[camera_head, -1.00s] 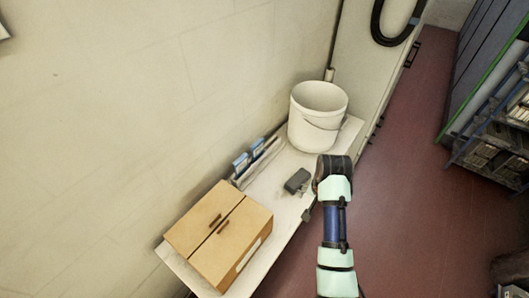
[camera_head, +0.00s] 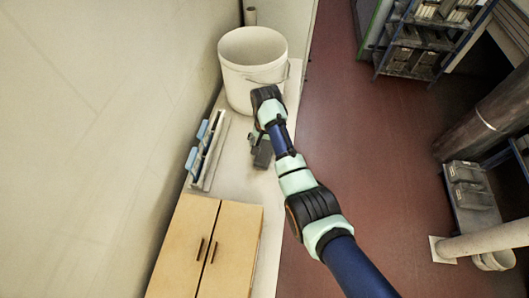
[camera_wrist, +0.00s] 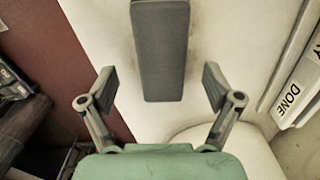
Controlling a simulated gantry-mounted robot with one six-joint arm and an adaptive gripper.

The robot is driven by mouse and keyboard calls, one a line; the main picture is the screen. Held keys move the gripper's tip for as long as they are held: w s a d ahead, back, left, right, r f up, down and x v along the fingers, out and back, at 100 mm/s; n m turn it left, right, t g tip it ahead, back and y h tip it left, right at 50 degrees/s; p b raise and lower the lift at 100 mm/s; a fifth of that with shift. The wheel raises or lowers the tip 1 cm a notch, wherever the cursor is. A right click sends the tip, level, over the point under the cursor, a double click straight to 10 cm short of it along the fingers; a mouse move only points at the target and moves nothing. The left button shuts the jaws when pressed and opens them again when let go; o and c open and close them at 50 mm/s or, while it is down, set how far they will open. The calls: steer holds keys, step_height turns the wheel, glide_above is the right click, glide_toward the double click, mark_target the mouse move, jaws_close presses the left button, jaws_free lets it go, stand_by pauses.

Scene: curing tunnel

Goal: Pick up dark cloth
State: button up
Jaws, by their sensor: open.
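The dark cloth (camera_head: 263,154) is a dark grey, folded, block-like piece lying on the pale bench between the bucket and the cabinet. In the wrist view the cloth (camera_wrist: 160,50) is a long grey slab at top centre, its near end between the lines of the two fingers. My gripper (camera_wrist: 158,80) is open and empty, with one finger on each side of the cloth's near end and not visibly touching it. In the head view my wrist hides most of the gripper and part of the cloth's surroundings.
The bench (camera_head: 235,170) stands against a wall. A white bucket (camera_head: 245,75) stands behind my wrist, and a wooden two-door cabinet (camera_head: 205,250) is at the near end. A rack with blue-tabbed strips (camera_head: 205,150) lies along the wall side. A "DONE" label (camera_wrist: 290,98) shows at right.

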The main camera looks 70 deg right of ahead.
mark_target(265, 149)
step_height(265, 149, down, 4)
steer(key=shift+a+r+b, duration=0.1)
steer(key=shift+r+b, duration=0.1)
steer(key=shift+b, duration=0.25)
steer(key=shift+w, duration=0.1)
steer(key=c, duration=1.2)
steer(key=shift+r, duration=0.1)
steer(key=shift+c, duration=0.2)
step_height(265, 149, up, 20)
steer(key=p, duration=1)
